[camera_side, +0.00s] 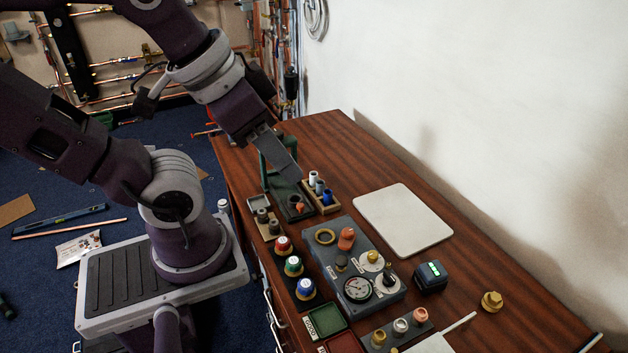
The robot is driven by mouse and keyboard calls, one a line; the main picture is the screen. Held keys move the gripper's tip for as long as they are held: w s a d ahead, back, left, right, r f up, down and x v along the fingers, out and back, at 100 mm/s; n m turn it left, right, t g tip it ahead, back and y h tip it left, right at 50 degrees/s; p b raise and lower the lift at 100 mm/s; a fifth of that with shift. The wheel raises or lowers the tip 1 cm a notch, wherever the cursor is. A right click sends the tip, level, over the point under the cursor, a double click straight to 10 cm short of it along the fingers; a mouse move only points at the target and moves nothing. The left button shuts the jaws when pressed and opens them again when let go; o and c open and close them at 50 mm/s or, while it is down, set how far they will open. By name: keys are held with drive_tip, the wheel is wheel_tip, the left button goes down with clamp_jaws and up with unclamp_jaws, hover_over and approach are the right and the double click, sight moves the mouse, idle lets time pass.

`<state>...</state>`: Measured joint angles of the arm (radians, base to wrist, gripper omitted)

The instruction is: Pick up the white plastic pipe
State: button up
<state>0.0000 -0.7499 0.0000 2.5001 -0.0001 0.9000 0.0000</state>
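My gripper (293,174) is above the far part of the wooden table, tilted down and to the right. Its fingers show edge-on, so I cannot tell whether they are open or shut, and I see nothing held. A small white upright cylinder (314,177) stands in a wooden holder (334,207) with blue pieces, just right of the fingertips. A thin white stick-like piece (460,322) lies near the front right, next to a pale flat thing cut off by the picture's edge. I cannot tell for certain which of these is the white plastic pipe.
A dark green stand (267,163) is close beside the gripper. A grey gauge panel (355,250), several coloured knobs, a white board (403,220), a dark device with green lights (431,276) and a brass fitting (492,301) are on the table. The right-hand tabletop is mostly clear.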

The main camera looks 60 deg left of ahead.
sight(313, 173)
drive_tip(key=shift+o, duration=1.4)
drive_tip(key=w+a+f+m+g+y, duration=0.2)
drive_tip(key=w+a+f+m+y, duration=0.15)
drive_tip(key=a, duration=0.55)
drive_tip(key=w+a+f+m+g+y, duration=0.25)
drive_tip(key=w+a+f+y, duration=0.2)
drive_tip(key=a, duration=0.35)
drive_tip(key=w+a+f+m+g+y, duration=0.25)
drive_tip(key=w+a+f, duration=0.25)
drive_tip(key=a, duration=0.4)
drive_tip(key=w+a+f+m+t, duration=0.2)
drive_tip(key=w+f+m, duration=0.1)
drive_tip(key=f, duration=0.4)
drive_tip(key=w+a+f+m+t+y, duration=0.1)
drive_tip(key=w+a+f+m+t, duration=0.1)
drive_tip(key=f+m, duration=0.4)
drive_tip(key=w+a+f+m+t+y, duration=0.1)
drive_tip(key=w+a+f+m+t, duration=0.1)
drive_tip(key=f, duration=0.8)
drive_tip(key=shift+w+a+m, duration=0.8)
drive_tip(key=shift+w+m, duration=0.2)
drive_tip(key=shift+m, duration=0.45)
drive_tip(key=shift+t, duration=0.3)
drive_tip(key=x, duration=0.7)
drive_tip(key=shift+s+f, duration=0.25)
drive_tip(key=shift+f, duration=0.1)
